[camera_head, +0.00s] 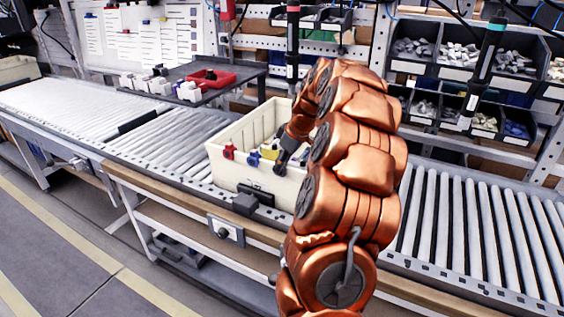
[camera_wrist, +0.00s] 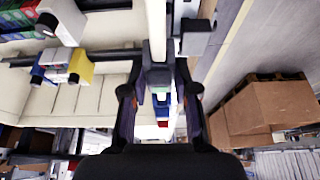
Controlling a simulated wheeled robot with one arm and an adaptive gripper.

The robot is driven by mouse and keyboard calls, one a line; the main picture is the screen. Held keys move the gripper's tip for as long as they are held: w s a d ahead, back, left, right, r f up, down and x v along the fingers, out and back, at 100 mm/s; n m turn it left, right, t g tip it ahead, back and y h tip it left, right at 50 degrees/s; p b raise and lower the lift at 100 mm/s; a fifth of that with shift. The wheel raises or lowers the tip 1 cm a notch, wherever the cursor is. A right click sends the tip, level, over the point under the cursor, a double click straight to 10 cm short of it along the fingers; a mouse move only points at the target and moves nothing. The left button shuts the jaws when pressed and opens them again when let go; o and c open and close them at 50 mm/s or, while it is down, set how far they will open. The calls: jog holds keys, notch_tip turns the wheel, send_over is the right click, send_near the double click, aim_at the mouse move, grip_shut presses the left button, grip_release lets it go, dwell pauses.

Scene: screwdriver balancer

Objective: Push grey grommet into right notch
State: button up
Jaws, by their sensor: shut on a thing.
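My gripper (camera_wrist: 160,88) shows in the wrist view with its two dark fingers on either side of a grey piece, which looks like the grey grommet (camera_wrist: 157,76). In the head view my gripper (camera_head: 281,167) is at the front wall of the cream crate (camera_head: 238,176), toward its right end. In the wrist view the crate's rim (camera_wrist: 156,28) runs up from the grey piece. The right notch is hidden, so I cannot tell how far the piece sits in it.
The crate stands on a roller conveyor (camera_head: 465,225). A dark grey box (camera_head: 245,204) is at the conveyor's front edge. A black tool (camera_head: 484,65) hangs at right.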

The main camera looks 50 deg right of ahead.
jog(key=shift+r+b, duration=0.15)
jog(key=shift+b, duration=0.25)
grip_shut()
jog(key=o, duration=1.1)
grip_release()
jog(key=shift+c, duration=0.2)
jog(key=v, duration=1.1)
jog(key=shift+s+r, duration=0.25)
jog(key=shift+r, duration=0.1)
